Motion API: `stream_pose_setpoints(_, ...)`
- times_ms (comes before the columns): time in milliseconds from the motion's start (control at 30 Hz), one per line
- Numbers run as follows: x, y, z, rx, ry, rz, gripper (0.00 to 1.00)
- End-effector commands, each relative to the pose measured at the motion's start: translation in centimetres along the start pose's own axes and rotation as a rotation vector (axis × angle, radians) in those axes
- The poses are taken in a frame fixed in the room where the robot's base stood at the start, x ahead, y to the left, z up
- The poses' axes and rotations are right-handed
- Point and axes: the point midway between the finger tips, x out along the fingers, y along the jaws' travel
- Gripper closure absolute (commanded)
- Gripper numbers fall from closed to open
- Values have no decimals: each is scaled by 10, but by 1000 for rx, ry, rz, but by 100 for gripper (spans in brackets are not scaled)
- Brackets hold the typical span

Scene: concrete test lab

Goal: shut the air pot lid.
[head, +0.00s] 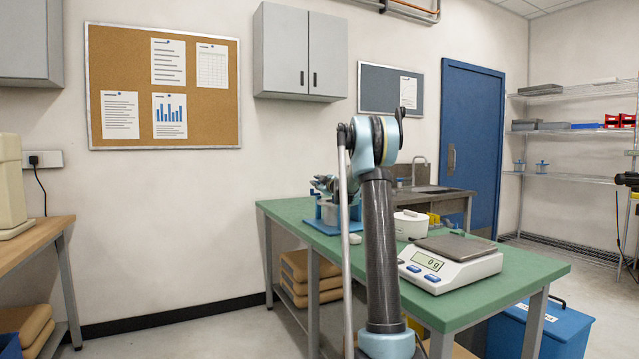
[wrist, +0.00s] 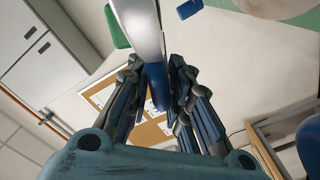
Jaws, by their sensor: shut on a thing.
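A grey-sided apparatus with a blue base (head: 322,226), apparently the air pot, stands at the far left end of the green table. My gripper (head: 326,186) is at its top, partly hidden behind my arm. In the wrist view my gripper (wrist: 163,105) has its fingers closed around a smooth silver part (wrist: 138,22), blue lower down. I cannot tell whether this part is the lid or its handle, or how far the lid stands open.
A small white piece (head: 354,239) lies beside the apparatus. A sink unit (head: 440,195) stands behind. A blue bin (head: 560,330) is at right.

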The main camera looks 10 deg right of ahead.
Motion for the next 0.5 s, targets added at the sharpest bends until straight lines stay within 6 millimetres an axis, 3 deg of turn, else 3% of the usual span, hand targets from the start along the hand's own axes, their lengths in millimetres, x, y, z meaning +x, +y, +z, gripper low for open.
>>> stream_pose_setpoints(467,2,-7,-4,5,10,-7,100)
stream_pose_setpoints(500,2,-7,-4,5,10,-7,74)
